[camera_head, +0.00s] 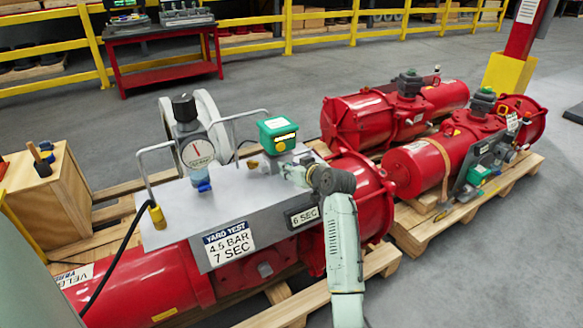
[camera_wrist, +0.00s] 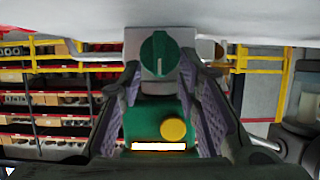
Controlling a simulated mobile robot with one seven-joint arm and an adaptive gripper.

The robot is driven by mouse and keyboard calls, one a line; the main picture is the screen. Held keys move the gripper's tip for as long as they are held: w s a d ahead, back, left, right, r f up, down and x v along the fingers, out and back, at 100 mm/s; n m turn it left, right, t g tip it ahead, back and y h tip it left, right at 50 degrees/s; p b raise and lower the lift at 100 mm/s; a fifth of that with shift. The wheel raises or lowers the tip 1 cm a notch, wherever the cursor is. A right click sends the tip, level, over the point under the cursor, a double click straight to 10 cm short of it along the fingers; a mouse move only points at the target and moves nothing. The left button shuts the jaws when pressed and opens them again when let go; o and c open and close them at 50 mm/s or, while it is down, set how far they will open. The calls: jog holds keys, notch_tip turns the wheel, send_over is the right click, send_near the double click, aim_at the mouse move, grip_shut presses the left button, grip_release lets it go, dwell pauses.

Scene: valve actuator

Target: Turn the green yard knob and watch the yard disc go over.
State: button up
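The green knob (camera_wrist: 159,53), a round dial with a dark grip bar standing upright, sits on a grey block in the wrist view. Below it there is a green box with a yellow disc (camera_wrist: 173,129) and a white label. My gripper (camera_wrist: 159,68) is open, its two padded fingers on either side of the knob; I cannot tell whether they touch it. In the head view the green box (camera_head: 278,134) stands on the grey plate, and my gripper (camera_head: 294,172) is just in front of it, hiding the knob.
A pressure gauge (camera_head: 198,151) with a black knob and bent metal handles stand on the grey plate (camera_head: 170,215), left of my gripper. More red actuators (camera_head: 430,165) lie on pallets to the right. A wooden crate (camera_head: 48,195) is at left. Grey floor is open at lower right.

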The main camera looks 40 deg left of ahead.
grip_shut()
jog(key=shift+w+d+m, duration=0.1)
jog(key=shift+m, duration=0.2)
dwell(0.5)
jog(key=shift+w+d+f+m+g+y+b, duration=0.15)
jog(key=shift+m+g+y+b, duration=0.15)
jog(key=shift+m, duration=0.2)
jog(key=shift+w+a+m+g+y+b, duration=0.1)
jog(key=shift+w+m+g+y, duration=0.1)
jog(key=shift+m+g, duration=0.25)
jog(key=m, duration=0.1)
jog(key=g, duration=0.1)
jog(key=m+b, duration=0.1)
jog(key=shift+w+d+f+m+y, duration=0.2)
jog(key=shift+w+m+y, duration=0.05)
jog(key=shift+m+y, duration=0.15)
jog(key=m, duration=0.1)
jog(key=m+g+y+b, duration=0.1)
jog(key=f+m+g+b, duration=0.1)
jog(key=m, duration=0.1)
jog(key=shift+w+d+y, duration=0.1)
jog(key=shift+w+y, duration=0.25)
jog(key=shift+y, duration=0.05)
jog(key=shift+f+m+g+y+b, duration=0.25)
jog(key=shift+m+y+b, duration=0.55)
jog(key=shift+m, duration=0.65)
jog(key=shift+w, duration=0.1)
